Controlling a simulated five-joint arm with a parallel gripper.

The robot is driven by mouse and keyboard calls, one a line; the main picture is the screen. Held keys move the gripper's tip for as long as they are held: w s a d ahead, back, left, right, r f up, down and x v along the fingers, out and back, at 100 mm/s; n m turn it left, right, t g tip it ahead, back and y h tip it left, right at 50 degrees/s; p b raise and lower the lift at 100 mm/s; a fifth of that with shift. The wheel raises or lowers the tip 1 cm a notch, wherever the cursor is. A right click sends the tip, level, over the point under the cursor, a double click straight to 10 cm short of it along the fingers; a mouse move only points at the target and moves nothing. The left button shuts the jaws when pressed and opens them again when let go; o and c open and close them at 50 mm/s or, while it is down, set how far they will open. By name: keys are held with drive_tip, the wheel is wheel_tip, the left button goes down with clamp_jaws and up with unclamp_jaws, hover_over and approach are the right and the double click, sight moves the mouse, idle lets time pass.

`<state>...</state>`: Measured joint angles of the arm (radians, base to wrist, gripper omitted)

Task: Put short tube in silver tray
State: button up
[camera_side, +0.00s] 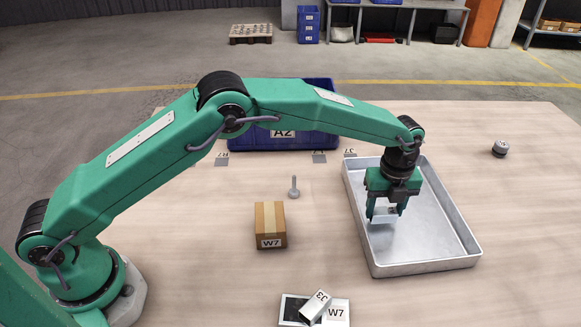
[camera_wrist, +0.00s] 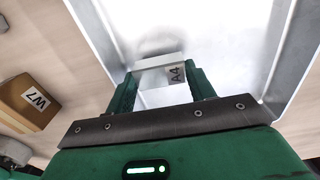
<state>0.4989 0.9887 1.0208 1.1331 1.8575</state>
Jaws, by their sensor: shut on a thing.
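The silver tray (camera_side: 425,266) lies on the right side of the table in the side view; its pale floor and walls fill the upper part of the wrist view (camera_wrist: 205,30). My gripper (camera_side: 384,214) is over the left middle of the tray, pointing down. It is shut on a short silvery piece with an A4 label, which looks like the short tube (camera_wrist: 155,76). In the wrist view the piece sits between both fingers (camera_wrist: 162,88). Whether it touches the tray floor I cannot tell.
A W7 carton (camera_side: 270,226) and a grey bolt-like part (camera_side: 294,187) stand left of the tray. A silvery J3 piece (camera_side: 315,306) lies at the front on a W7-marked item (camera_side: 338,312). A blue A2 bin (camera_side: 290,140) is behind; a dark knob (camera_side: 500,148) is far right.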

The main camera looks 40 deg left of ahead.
sight(384, 210)
drive_tip(key=shift+f, duration=0.65)
drive_tip(key=shift+f, duration=0.15)
drive_tip(key=o, duration=0.7)
wheel_tip(384, 210, up, 12)
drive_tip(key=shift+r, duration=0.2)
idle(0.5)
